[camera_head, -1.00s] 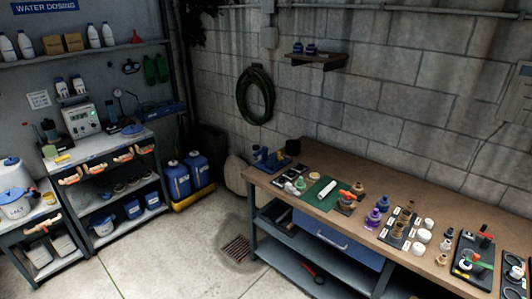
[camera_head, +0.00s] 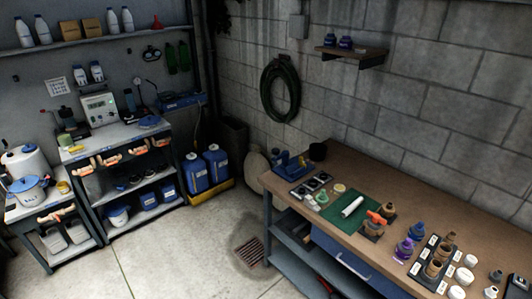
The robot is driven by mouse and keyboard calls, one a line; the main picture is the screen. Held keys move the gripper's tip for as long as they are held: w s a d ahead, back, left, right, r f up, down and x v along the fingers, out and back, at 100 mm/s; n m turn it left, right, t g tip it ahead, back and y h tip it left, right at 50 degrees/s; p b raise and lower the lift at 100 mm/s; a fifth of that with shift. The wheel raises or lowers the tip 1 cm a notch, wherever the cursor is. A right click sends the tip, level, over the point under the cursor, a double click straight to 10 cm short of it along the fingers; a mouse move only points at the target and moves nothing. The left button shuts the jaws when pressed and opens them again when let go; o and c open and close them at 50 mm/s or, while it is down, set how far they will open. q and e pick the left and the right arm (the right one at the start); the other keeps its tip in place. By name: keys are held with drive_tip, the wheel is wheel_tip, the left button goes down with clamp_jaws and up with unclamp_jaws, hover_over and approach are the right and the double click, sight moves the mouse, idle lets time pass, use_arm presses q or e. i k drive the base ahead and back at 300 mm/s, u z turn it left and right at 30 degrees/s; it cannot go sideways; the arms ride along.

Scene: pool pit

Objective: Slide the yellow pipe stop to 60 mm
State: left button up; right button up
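I cannot make out a yellow pipe stop or a 60 mm mark for certain at this size. A white pipe piece (camera_head: 352,206) lies on a green mat (camera_head: 337,212) on the wooden workbench (camera_head: 440,194). A blue tool or fixture (camera_head: 290,163) stands at the bench's far left corner, its details too small to tell. Another long blue fixture (camera_head: 182,101) sits at the right end of the left shelf unit. Neither of my grippers is in view.
A dark tray of brown fittings (camera_head: 437,258) and several bottles and caps stand on the bench's right part. Blue canisters (camera_head: 218,167) stand in a yellow tray against the wall. The floor around the drain grate (camera_head: 249,252) is clear.

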sight(301, 165)
drive_tip(key=u, duration=0.05)
drive_tip(key=i, duration=1.5)
drive_tip(key=z, duration=0.85)
